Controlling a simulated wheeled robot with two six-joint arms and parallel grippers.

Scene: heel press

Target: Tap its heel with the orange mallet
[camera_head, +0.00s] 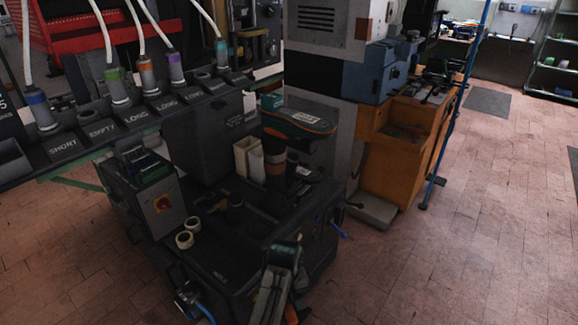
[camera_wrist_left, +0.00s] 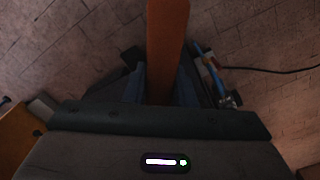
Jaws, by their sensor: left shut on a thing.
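An orange bar, which looks like the mallet's handle (camera_wrist_left: 167,45), stands between the fingers of my left gripper (camera_wrist_left: 162,90) in the left wrist view. The gripper is shut on it. The mallet's head cannot be made out. In the head view my left gripper (camera_head: 278,285) is low in the middle, with a bit of orange beside it. A dark shoe (camera_head: 300,122) with an orange edge sits sole up on the machine's post, well above and beyond the gripper and apart from it. My right gripper is not in view.
The dark press bench (camera_head: 215,265) carries two tape rolls (camera_head: 187,233) and a cream container (camera_head: 247,157). A labelled rack (camera_head: 110,130) with several coloured-collar bottles runs along the left. An orange cabinet (camera_head: 395,165) stands behind. The tiled floor on the right is mostly clear.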

